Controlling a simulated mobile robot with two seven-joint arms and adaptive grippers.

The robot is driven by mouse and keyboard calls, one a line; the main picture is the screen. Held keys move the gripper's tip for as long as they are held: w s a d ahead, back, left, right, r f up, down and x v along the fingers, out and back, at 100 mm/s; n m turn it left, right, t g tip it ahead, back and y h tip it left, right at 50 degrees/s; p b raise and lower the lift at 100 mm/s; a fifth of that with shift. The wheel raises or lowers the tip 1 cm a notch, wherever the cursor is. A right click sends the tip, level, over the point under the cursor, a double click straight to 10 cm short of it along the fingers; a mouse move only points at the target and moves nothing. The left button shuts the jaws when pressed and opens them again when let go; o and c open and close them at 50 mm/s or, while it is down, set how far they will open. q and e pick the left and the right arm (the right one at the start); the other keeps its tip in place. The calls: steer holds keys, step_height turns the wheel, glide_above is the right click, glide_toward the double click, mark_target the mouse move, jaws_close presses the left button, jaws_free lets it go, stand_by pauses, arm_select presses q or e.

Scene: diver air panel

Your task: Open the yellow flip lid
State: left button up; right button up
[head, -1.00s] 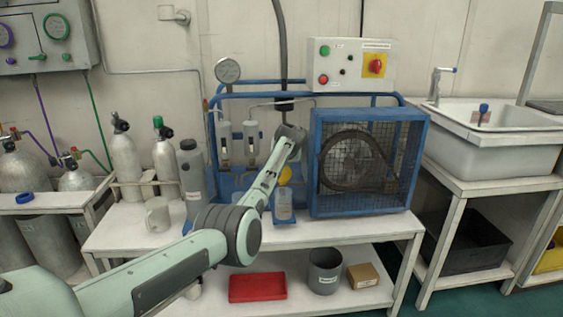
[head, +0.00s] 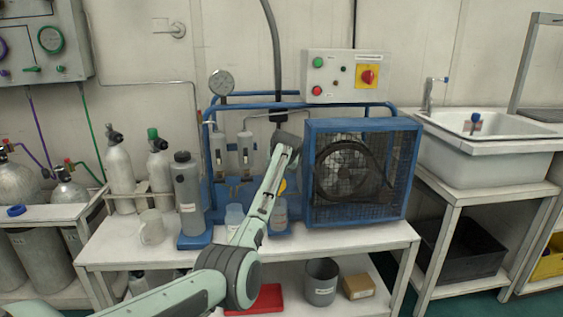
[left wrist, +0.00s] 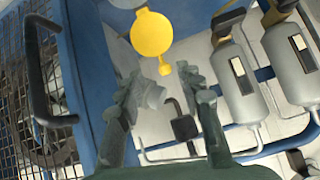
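The yellow flip lid (left wrist: 152,34) is a round disc with a small tab, seen in the left wrist view just beyond my fingertips. In the head view the lid (head: 283,186) is mostly hidden behind my left forearm, above a translucent container (head: 279,213) in a blue holder. My left gripper (left wrist: 158,82) is open and empty, with its two fingers apart and the lid's tab beyond the gap, not touching as far as I can tell. In the head view my left gripper is hidden behind its own wrist. My right gripper is in neither view.
A blue caged fan unit (head: 362,172) stands right of my forearm; its black handle (left wrist: 42,70) shows close in the wrist view. Grey filter cylinders (left wrist: 236,82) and blue pipes are on the right there.

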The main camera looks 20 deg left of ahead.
arm_select(q)
steer(key=v, duration=0.8)
steer(key=shift+d, duration=0.15)
steer(key=shift+r, duration=0.1)
